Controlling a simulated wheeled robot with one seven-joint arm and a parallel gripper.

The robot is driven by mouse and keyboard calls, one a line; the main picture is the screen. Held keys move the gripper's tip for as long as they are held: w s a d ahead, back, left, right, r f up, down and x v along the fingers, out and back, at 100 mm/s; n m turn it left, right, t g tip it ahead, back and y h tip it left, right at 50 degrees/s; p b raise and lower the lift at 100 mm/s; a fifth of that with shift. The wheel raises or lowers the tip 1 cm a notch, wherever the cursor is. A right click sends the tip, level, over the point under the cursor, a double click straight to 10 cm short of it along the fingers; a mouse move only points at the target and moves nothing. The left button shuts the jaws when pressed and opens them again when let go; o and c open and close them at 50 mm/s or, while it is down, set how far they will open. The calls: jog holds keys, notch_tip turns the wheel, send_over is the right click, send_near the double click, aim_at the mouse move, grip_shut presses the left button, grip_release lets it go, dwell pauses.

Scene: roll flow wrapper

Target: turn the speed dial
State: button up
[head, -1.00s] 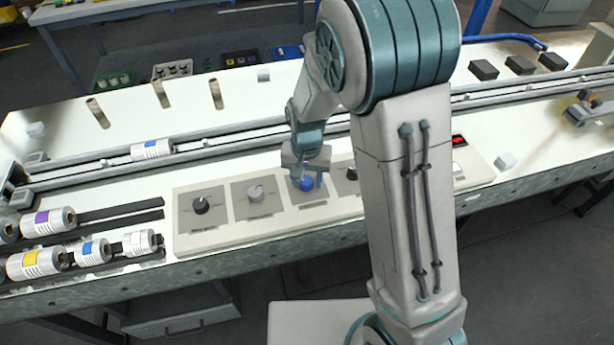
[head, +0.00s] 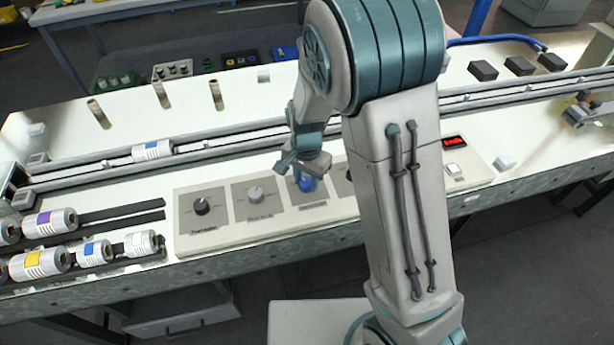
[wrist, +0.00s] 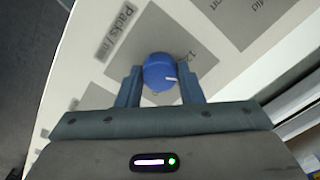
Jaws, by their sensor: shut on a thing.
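The blue dial (head: 307,184) sits on a dark grey square of the pale control panel (head: 262,227), third from the left. In the wrist view the blue knob (wrist: 160,71) has a white pointer mark and stands between my two fingers. My gripper (head: 305,178) is above the panel and shut on the blue knob; its fingertips (wrist: 161,84) press either side of it. A label beside it in the wrist view begins "Packs / m"; the rest is hard to read. My arm hides part of the panel to the right.
A black knob (head: 202,206) and a grey knob (head: 255,193) stand on the panel left of the blue one. Rolls (head: 42,223) lie on rails at the left.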

aim_at(307, 181)
jog(key=m+p, duration=0.1)
jog(key=m, duration=0.2)
jog(key=shift+r+m, duration=0.1)
jog(key=shift+m, duration=0.2)
jog(key=shift+m+p, duration=0.8)
jog(key=shift+m, duration=0.8)
jog(key=o, duration=1)
jog(key=shift+c, duration=0.2)
notch_tip(307, 181, up, 14)
